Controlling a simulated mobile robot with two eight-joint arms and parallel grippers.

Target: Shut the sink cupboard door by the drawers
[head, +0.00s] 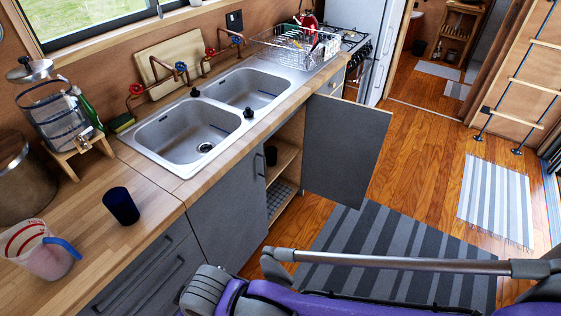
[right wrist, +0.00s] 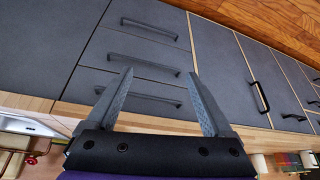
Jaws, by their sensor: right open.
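The sink cupboard door by the drawers (head: 225,208) is a grey panel in the head view. It looks flush with the front or very nearly so; a small gap cannot be ruled out. Its dark handle (head: 259,166) is at its right edge. In the right wrist view the panel (right wrist: 45,42) beside the drawers (right wrist: 140,65) appears level with them. The far sink cupboard door (head: 345,145) stands wide open, baring shelves (head: 281,160). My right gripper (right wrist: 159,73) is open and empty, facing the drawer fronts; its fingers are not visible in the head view. My left gripper is not in view.
On the worktop (head: 150,195) are a dark blue cup (head: 121,206) and a pitcher (head: 42,252). A dish rack (head: 295,46) stands past the sinks (head: 190,115). A striped rug (head: 400,265) lies before the open door. Other shut doors (right wrist: 228,70) show in the wrist view.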

